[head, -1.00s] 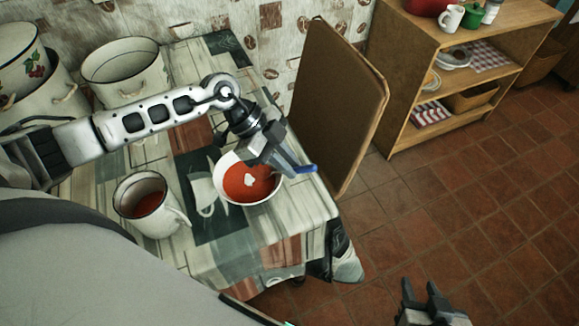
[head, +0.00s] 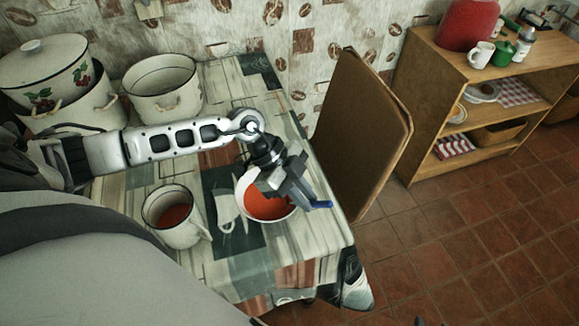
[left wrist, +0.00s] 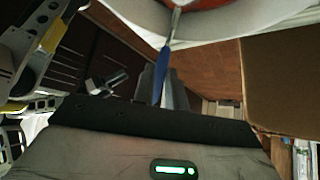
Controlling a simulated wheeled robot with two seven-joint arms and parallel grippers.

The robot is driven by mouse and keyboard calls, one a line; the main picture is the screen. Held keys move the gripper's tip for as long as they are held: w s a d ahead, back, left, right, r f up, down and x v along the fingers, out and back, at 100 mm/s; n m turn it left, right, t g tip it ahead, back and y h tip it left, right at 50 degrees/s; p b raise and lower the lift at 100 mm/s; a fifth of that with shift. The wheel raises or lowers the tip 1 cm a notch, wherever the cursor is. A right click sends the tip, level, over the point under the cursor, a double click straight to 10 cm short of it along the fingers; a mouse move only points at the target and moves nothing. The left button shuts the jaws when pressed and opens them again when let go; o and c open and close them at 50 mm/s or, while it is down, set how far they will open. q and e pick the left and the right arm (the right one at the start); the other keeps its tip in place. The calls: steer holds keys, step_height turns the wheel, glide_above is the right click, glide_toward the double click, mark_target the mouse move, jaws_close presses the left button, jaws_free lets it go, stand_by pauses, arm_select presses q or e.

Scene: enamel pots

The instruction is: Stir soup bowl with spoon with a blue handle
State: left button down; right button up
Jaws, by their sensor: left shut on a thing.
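The white soup bowl (head: 243,210) with red soup (head: 266,203) stands on the table near its right edge. My left gripper (head: 296,196) is over the bowl's right side and is shut on the spoon (head: 321,205), whose blue handle sticks out to the right. In the left wrist view, the blue handle (left wrist: 162,75) runs from between the fingers up to a metal shaft at the rim of the bowl (left wrist: 235,22). The spoon's head is hidden. My right gripper (head: 421,321) barely shows at the bottom edge of the head view.
An enamel mug (head: 178,232) with red liquid stands left of the bowl. Large enamel pots (head: 160,92) are at the table's back left. A brown board (head: 362,140) stands upright right of the table. A wooden shelf (head: 425,110) stands farther right, beyond open tiled floor.

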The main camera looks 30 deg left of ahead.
arm_select(q)
steer(key=shift+r, duration=2.8)
steer(key=shift+r, duration=0.1)
steer(key=shift+r, duration=1.9)
